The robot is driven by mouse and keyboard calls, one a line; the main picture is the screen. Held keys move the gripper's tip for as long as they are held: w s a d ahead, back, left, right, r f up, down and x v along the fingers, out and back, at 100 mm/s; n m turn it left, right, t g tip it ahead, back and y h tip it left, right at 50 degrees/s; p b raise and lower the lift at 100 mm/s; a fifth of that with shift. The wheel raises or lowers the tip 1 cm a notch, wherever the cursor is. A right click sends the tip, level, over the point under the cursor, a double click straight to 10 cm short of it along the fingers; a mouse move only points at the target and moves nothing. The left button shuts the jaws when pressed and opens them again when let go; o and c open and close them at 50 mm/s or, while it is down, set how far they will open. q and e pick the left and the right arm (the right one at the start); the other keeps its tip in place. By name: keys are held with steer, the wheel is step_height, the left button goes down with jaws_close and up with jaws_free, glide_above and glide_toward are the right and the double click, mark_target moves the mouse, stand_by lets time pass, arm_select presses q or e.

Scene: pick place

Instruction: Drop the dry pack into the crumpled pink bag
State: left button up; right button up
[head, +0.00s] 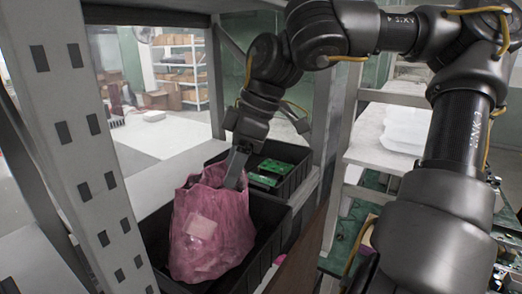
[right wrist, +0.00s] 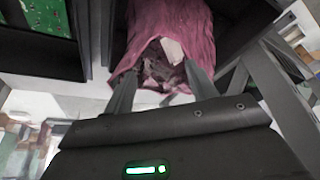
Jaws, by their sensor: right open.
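The crumpled pink bag (head: 212,250) stands upright in a black bin, its mouth facing up; it also shows in the right wrist view (right wrist: 185,18). My right gripper (head: 236,170) points down at the bag's mouth. In the right wrist view its fingers (right wrist: 162,82) are apart on either side of the mouth, with nothing clamped between them. A pale flat piece (right wrist: 172,50) and dark, crumpled contents show inside the mouth. A whitish square (head: 201,226) shows on the bag's front; I cannot tell whether either is the dry pack. My left gripper is out of view.
A grey perforated rack post (head: 85,150) stands at left and another post (head: 335,120) right of the bins.

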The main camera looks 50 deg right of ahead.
steer(key=b+v, duration=0.2)
steer(key=v, duration=0.2)
steer(key=shift+d+r, duration=0.25)
steer(key=shift+r, duration=0.05)
steer(key=s+d+b, duration=0.4)
steer(key=s+d, duration=0.3)
steer(key=s, duration=0.2)
steer(key=shift+s+d+r, duration=0.15)
steer(key=shift+d+r, duration=0.2)
steer(key=shift+r, duration=0.05)
steer(key=shift+d, duration=0.15)
